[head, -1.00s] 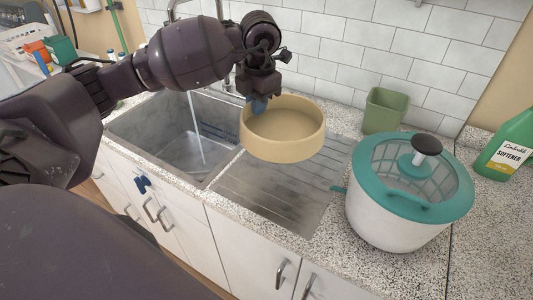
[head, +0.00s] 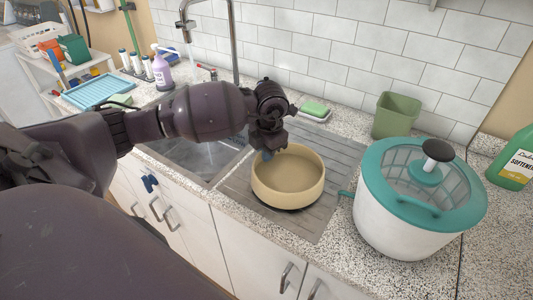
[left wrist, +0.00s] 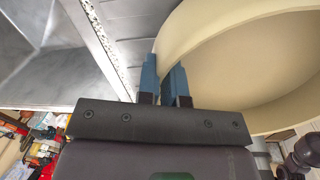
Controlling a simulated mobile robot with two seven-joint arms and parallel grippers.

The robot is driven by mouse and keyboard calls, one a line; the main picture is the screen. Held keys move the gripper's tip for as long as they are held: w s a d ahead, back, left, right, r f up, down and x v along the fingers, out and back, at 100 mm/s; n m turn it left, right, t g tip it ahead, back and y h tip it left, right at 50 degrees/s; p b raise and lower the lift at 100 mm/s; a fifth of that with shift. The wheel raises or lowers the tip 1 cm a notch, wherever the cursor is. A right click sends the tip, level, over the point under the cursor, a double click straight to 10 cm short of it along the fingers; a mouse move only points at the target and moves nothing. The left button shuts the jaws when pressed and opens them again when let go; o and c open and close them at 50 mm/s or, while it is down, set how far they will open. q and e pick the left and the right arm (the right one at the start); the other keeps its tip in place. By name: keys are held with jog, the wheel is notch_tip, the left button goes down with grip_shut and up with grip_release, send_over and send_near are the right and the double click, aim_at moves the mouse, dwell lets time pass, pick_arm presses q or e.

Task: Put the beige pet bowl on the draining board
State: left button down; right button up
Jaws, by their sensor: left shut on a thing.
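The beige pet bowl (head: 288,187) is upright over the draining board (head: 320,218), with a dark band or shadow under its base. It is on the board or just above it; I cannot tell which. My left gripper (head: 267,154) is shut on the bowl's rim at its back left side. In the left wrist view the blue fingers (left wrist: 165,84) have the wall of the bowl (left wrist: 215,50) between them. The ridged draining board lies right of the sink and is bare around the bowl. My right gripper is not in view.
The sink (head: 190,160) lies left of the board, partly behind my left arm. A teal and white salad spinner (head: 405,225) stands close to the board's right edge. A green container (head: 396,115) and a soap dish with green soap (head: 315,111) stand behind.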

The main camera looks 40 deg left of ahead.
pick_arm(q)
jog(key=shift+f, duration=0.3)
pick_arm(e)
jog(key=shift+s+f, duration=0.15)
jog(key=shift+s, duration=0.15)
pick_arm(q)
jog(key=shift+f, duration=0.1)
jog(key=c, duration=1.3)
grip_release()
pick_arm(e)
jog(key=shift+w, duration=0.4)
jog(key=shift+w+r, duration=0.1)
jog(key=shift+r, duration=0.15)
